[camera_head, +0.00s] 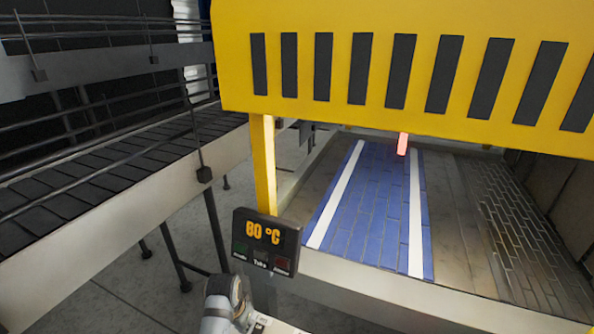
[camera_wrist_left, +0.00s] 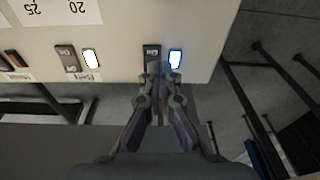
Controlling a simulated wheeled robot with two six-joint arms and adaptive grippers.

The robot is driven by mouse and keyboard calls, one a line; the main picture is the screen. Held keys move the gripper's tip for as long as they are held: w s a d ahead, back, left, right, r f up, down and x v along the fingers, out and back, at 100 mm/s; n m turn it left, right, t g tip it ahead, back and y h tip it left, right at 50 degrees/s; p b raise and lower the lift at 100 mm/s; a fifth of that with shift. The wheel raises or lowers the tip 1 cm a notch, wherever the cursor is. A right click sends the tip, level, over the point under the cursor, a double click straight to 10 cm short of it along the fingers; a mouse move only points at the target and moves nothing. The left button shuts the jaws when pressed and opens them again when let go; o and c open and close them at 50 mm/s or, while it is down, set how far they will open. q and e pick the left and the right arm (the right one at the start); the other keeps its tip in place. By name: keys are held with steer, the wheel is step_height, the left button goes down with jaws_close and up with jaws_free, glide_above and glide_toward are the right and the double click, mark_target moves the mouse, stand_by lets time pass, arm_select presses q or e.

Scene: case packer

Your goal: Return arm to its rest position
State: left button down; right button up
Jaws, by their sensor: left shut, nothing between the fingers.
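My left gripper (camera_wrist_left: 160,75) shows in the left wrist view, its fingertips together with nothing between them. The tips lie just below a dark switch (camera_wrist_left: 152,54) and a lit white-blue lamp (camera_wrist_left: 176,59) on a pale panel (camera_wrist_left: 120,20); whether they touch the panel I cannot tell. In the head view, part of my left arm (camera_head: 222,302) shows at the bottom, below the display; its fingertips cannot be made out there. My right gripper is in neither view.
A yellow slotted housing (camera_head: 420,20) spans a blue conveyor belt (camera_head: 370,210) with white stripes. A railed roller conveyor (camera_head: 60,190) runs at left. A second switch (camera_wrist_left: 68,58) and lamp (camera_wrist_left: 91,58) are on the panel.

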arm_select(q)
steer(key=s+a+r+n+t+y, duration=0.15)
steer(key=s+a, duration=0.25)
steer(key=s, duration=0.5)
steer(key=s+a+r+n, duration=0.1)
steer(key=s+a+r, duration=0.2)
steer(key=s, duration=0.5)
step_height(320, 180, down, 32)
steer(key=s+a+r+b, duration=0.1)
steer(key=s+a+b, duration=0.15)
steer(key=b, duration=0.45)
steer(key=s+f+g+b, duration=0.1)
steer(key=s+f+b, duration=0.2)
steer(key=s+f, duration=0.6)
steer(key=s+a+f+g+b, duration=0.1)
steer(key=s+f+b, duration=0.2)
steer(key=s+f, duration=0.6)
step_height(320, 180, down, 6)
steer(key=shift+s+a+f, duration=0.2)
steer(key=shift+s+a, duration=0.1)
steer(key=shift+s, duration=0.1)
steer(key=shift+n, duration=0.25)
